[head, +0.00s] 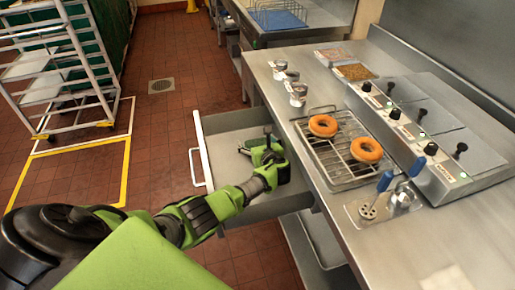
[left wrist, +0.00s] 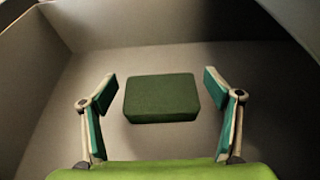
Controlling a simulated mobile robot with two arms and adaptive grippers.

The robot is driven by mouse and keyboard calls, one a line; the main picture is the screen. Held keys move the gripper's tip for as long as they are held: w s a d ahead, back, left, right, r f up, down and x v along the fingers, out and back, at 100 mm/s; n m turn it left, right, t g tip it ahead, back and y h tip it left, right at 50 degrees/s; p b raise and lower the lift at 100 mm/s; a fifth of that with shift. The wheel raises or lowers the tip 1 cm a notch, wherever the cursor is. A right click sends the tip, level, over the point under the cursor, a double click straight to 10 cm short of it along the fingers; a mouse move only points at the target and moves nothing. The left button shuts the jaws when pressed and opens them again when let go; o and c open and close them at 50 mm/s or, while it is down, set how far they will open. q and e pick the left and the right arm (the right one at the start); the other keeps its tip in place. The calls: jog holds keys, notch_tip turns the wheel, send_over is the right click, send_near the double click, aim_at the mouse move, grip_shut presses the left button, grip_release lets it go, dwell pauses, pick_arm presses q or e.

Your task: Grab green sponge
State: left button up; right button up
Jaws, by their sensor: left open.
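The green sponge (left wrist: 160,98) is a dark green block lying in a drawer. In the left wrist view it sits between the two spread fingers of my left gripper (left wrist: 160,92), with a gap on each side. The gripper is open and does not touch it. In the head view my left gripper (head: 268,150) reaches down into the open drawer (head: 222,138) from the near side. The sponge cannot be told apart from the gripper there. My right gripper is not in view.
The steel counter (head: 330,220) stands right of the drawer. It holds a wire rack (head: 338,150) with two donuts (head: 367,149). The drawer's front and handle (head: 197,160) stand left of the gripper. A white rack cart (head: 60,85) is at far left.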

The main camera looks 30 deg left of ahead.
pick_arm(q)
jog(key=shift+a, duration=0.1)
jog(key=c, duration=0.8)
